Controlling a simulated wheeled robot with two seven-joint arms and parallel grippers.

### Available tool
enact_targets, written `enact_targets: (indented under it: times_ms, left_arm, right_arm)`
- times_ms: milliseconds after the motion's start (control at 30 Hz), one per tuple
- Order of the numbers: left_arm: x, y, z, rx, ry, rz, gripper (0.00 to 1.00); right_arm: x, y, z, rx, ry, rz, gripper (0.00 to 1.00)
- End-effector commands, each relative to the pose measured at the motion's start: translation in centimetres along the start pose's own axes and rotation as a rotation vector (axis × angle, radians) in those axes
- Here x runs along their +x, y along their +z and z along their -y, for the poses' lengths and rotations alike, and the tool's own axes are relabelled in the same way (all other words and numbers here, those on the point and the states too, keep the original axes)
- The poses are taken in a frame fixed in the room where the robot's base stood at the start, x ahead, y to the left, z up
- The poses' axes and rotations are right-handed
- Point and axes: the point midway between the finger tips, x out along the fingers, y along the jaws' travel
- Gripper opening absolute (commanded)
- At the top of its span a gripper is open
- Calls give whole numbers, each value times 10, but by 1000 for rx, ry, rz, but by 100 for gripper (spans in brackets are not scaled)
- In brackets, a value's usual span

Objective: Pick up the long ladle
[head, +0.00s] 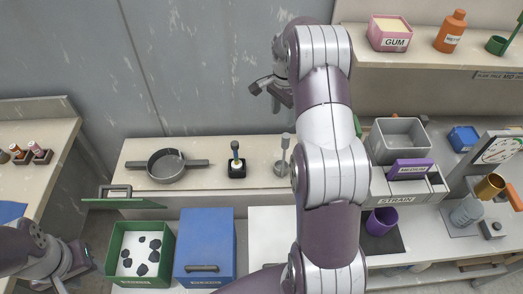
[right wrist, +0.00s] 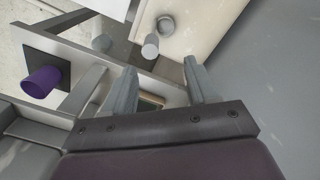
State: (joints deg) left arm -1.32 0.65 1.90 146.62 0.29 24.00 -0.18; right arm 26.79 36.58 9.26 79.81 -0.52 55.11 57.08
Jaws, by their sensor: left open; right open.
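A grey ladle (head: 283,158) with a tall upright handle stands at the right of the middle shelf, partly beside my right arm in the head view. In the right wrist view a round grey bowl and pale handle end, which look like this ladle (right wrist: 150,46), show beyond the fingertips. My right gripper (head: 266,92) is open, above and behind the shelf, apart from the ladle. Its two fingers show empty in the right wrist view (right wrist: 160,80). My left gripper (head: 66,279) is open at the lower left, far from the ladle.
A grey bin (head: 397,140) and a purple cup (head: 380,221) are to the right. A green box (head: 168,232) and blue box (head: 205,245) sit below.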

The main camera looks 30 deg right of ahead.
Motion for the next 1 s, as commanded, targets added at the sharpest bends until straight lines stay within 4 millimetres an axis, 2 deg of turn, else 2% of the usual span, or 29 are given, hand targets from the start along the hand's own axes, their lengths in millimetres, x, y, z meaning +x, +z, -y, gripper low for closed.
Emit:
enact_targets:
  times_ms: [133,167,200,300,467,600,700,967,1000]
  left_arm:
    - [35,5,0,0,0,1,42]
    - [24,4,0,0,0,3,42]
    - [18,4,0,0,0,3,42]
    - [15,2,0,0,0,0,42]
    - [10,2,0,0,0,1,42]
    - [-2,0,0,0,0,1,42]
    - [-2,0,0,0,0,1,42]
    - [-1,0,0,0,0,1,42]
    - [-1,0,0,0,0,1,42]
  right_arm:
    - [38,1,-1,33,3,2,58]
    - [35,1,-1,32,5,3,58]
    - [41,1,-1,31,6,4,58]
    - [60,1,-1,30,4,2,58]
    - [78,0,0,28,2,1,58]
    - [104,-2,3,28,3,2,58]
    - [120,-2,3,28,1,1,58]
    - [126,-3,3,27,0,0,58]
    - [126,-3,3,27,0,0,45]
